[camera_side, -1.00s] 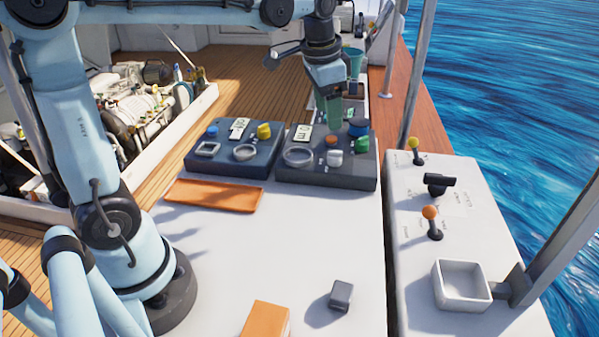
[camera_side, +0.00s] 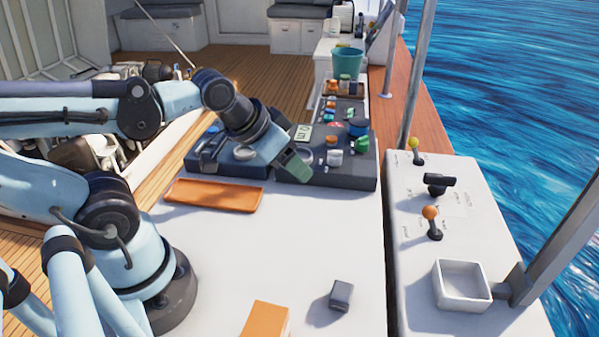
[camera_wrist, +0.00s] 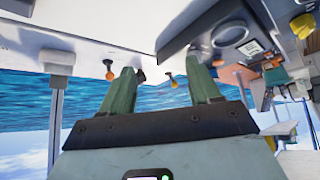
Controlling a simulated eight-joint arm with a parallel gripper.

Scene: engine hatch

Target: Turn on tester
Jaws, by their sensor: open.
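Two dark control panels stand side by side at the back of the white bench; I cannot tell which is the tester. The right panel (camera_side: 345,180) carries a small display (camera_side: 303,132), a white knob (camera_side: 334,158), a green knob (camera_side: 361,143) and a blue round knob (camera_side: 357,127).
An orange tray (camera_side: 213,196) lies before the panels. A grey block (camera_side: 341,296) and an orange box (camera_side: 265,320) are at the front. The right console has yellow (camera_side: 413,143) and orange (camera_side: 429,212) levers and a white bin (camera_side: 462,286). The middle bench is clear.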

